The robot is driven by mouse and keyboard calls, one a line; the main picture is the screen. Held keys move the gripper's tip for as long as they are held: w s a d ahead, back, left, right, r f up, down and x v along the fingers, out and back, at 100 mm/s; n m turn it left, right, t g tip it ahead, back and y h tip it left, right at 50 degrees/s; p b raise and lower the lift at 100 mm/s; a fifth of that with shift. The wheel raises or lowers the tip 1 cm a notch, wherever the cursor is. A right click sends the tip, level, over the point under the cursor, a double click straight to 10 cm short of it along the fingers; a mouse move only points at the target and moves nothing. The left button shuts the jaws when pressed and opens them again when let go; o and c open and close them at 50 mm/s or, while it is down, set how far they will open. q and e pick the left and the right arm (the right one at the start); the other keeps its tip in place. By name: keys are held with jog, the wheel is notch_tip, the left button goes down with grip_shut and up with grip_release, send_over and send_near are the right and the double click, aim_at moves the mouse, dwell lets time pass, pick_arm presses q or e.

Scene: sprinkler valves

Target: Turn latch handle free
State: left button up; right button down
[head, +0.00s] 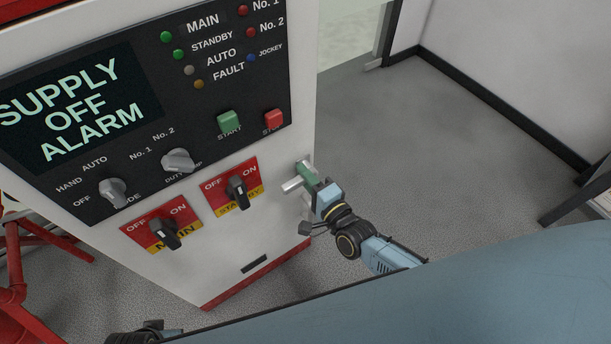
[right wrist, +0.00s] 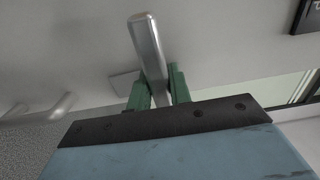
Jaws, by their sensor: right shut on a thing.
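A silver latch handle (head: 292,184) sticks out at the right edge of the white cabinet's front. The latch base is partly hidden behind the fingers. Part of my left arm shows at the bottom left of the head view, but its fingers do not.
The white cabinet (head: 309,110) carries a black panel (head: 150,110) with lamps, knobs and buttons. Two dark rotary switches, main (head: 165,234) and standby (head: 238,193), sit left of the latch. Red pipes (head: 15,260) stand at far left. Floor right of the cabinet is open.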

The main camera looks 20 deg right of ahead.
jog(key=shift+w+d+r, duration=0.2)
jog(key=shift+d+r, duration=0.05)
jog(key=shift+d, duration=0.05)
jog(key=c, duration=1.3)
grip_release()
pick_arm(q)
jog(key=shift+d, duration=0.1)
pick_arm(e)
jog(key=shift+s+a+f, duration=0.1)
jog(key=shift+f, duration=0.05)
jog(key=shift+s, duration=0.55)
pick_arm(q)
jog(key=s+a+f+p, duration=0.2)
jog(key=s+f, duration=0.1)
jog(key=f, duration=0.2)
jog(key=shift+s+a+f+p, duration=0.2)
jog(key=shift+s+p, duration=0.05)
jog(key=shift+p, duration=0.05)
pick_arm(e)
jog(key=shift+v, duration=6.2)
